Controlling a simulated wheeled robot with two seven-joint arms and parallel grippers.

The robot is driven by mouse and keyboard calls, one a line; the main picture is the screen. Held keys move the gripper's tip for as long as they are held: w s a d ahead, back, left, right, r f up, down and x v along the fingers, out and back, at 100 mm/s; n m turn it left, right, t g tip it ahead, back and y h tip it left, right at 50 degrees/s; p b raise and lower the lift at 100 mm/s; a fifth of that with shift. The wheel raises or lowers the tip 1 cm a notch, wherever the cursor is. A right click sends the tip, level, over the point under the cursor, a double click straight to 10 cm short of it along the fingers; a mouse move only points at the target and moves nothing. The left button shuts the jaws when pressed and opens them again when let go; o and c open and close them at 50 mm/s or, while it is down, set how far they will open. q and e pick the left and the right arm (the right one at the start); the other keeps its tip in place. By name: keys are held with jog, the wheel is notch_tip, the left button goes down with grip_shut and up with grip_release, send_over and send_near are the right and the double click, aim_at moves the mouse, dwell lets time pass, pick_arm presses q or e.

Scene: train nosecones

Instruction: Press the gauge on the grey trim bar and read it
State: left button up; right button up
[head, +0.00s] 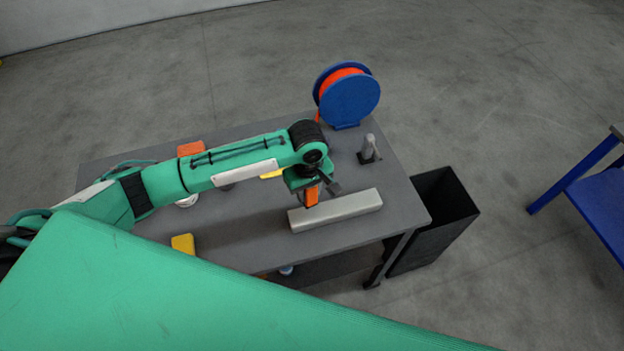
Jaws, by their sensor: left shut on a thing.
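The grey trim bar (345,209) lies on the right part of the dark table, near its front edge. My left gripper (311,201) is above the left end of the bar, pointing down. It is shut on an orange block-shaped thing, which looks like the gauge (311,195). The gauge's lower end is at or just above the bar; I cannot tell if they touch. No reading shows at this size. My right gripper is not in view.
On the table (245,238) are a blue reel (349,99) with orange line, a grey upright post (369,147), an orange block (190,148) and a yellow piece (183,243). A black bin (440,220) stands right of the table. A blue table (600,190) is far right.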

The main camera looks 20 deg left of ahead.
pick_arm(q)
jog(key=shift+w+d+f+n, duration=0.15)
jog(key=shift+d+f+n, duration=0.1)
jog(key=shift+n, duration=0.15)
jog(key=shift+f, duration=0.95)
notch_tip(320, 180, down, 4)
jog(key=b, duration=0.3)
jog(key=shift+r, duration=0.1)
jog(key=shift+f+b, duration=0.2)
jog(key=shift+b, duration=0.25)
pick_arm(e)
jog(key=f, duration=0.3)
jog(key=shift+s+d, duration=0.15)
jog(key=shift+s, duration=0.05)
pick_arm(q)
jog(key=shift+f, duration=0.45)
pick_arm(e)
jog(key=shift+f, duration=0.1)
pick_arm(q)
jog(key=shift+f+p, duration=0.1)
jog(key=shift+p, duration=0.5)
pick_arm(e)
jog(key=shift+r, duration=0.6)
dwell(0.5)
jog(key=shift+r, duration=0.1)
